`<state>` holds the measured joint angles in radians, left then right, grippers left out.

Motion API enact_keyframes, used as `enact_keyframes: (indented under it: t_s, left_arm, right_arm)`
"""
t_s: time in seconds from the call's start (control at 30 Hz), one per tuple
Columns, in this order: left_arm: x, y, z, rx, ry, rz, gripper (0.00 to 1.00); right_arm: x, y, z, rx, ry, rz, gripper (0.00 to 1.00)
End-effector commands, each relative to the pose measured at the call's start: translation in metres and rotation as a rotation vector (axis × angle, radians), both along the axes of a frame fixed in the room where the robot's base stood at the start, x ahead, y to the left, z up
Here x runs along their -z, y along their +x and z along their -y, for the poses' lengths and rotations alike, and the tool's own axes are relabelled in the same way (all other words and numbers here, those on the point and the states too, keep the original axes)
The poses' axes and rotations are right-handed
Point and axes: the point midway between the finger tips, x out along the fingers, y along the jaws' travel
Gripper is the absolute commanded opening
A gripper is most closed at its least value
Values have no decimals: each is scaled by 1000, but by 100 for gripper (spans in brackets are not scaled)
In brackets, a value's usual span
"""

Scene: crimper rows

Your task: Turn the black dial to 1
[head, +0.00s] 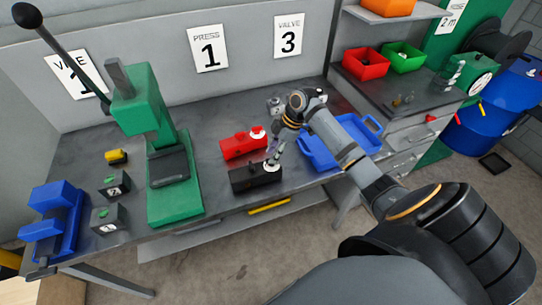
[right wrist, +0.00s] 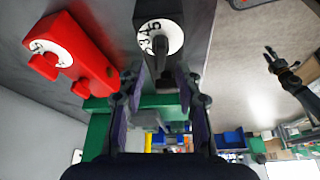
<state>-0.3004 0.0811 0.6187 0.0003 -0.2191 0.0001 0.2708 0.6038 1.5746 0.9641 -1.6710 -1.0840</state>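The black box (head: 250,178) lies on the workbench in the head view, in front of a red box. Its white dial face (right wrist: 172,34) shows in the right wrist view, with the figures 3, 4 and 5 readable on its left side. The black dial knob (right wrist: 160,45) stands out from the face. My right gripper (right wrist: 160,82) is open, its two fingers apart and the knob just beyond and between their tips. I cannot tell whether they touch it. What looks like my left gripper (right wrist: 272,56) shows small at the right of the right wrist view, away from the box.
The red box (head: 243,145) with its own white dial stands close behind the black box. A green press (head: 168,185) is to the left, and a blue tray (head: 340,145) to the right. Bare bench lies between the press and the boxes.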

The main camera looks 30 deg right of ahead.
Motion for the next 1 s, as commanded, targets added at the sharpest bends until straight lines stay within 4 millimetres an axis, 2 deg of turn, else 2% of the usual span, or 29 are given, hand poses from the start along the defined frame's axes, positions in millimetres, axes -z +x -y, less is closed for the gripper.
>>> enact_keyframes:
  t_s: [0.2, 0.4, 0.57, 1.0]
  left_arm:
    - [0, 1, 1, 0, -1, 1, 40]
    - [0, 1, 1, 0, -1, 1, 40]
    - [0, 1, 1, 0, -1, 1, 40]
    - [0, 1, 1, 0, -1, 1, 40]
  right_arm:
    - [-51, -8, 21, 0, -7, 4, 34]
    - [-81, -13, 32, 0, -4, 2, 34]
    - [-89, -15, 34, -1, -1, 1, 34]
    - [-89, -15, 33, -1, 0, 0, 34]
